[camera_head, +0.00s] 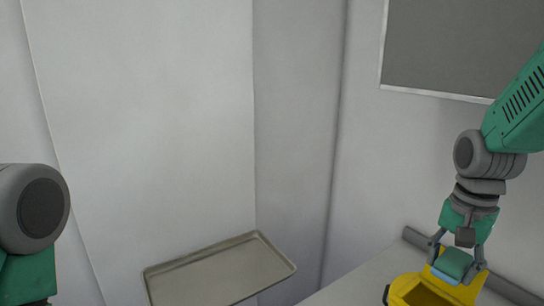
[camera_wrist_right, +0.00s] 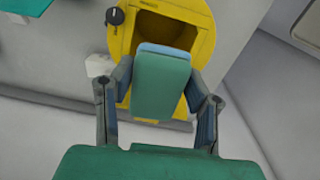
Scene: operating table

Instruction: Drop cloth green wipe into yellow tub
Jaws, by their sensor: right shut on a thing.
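The green wipe (camera_head: 455,262) is a folded green cloth block with a light blue layer along one side. My right gripper (camera_head: 458,268) is shut on it. In the right wrist view the wipe (camera_wrist_right: 161,84) sits between the two fingers of the right gripper (camera_wrist_right: 160,93). The yellow tub (camera_head: 420,290) is at the lower right of the head view, partly cut off. The wipe is above the tub's rim. In the right wrist view the tub (camera_wrist_right: 205,40) shows a square opening, partly hidden by the wipe. My left gripper is out of view; only part of its arm shows.
A metal tray (camera_head: 225,272) stands at the lower middle of the head view, apart from the tub. The grey table surface (camera_head: 362,280) lies left of the tub. A white item (camera_wrist_right: 100,65) lies beside the tub in the right wrist view. Walls stand close behind.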

